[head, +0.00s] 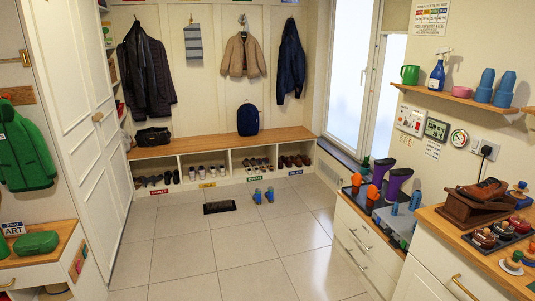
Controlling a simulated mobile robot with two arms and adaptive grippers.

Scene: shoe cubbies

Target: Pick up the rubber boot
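Two purple-and-orange shapes that look like rubber boots stand on the low cabinet at the right: one nearer the window (381,172) and one to its right (398,184). A small pair of blue-and-green boots or shoes (263,195) stands on the floor in front of the bench. Which of these is the rubber boot named in the task, I cannot tell. Neither of my grippers is in the head view.
The bench (220,140) has cubbies with several pairs of shoes. A dark mat (219,207) lies on the tiled floor, which is mostly clear. A brown shoe (485,190) sits on a wooden stand on the right counter, beside a tray of small tins.

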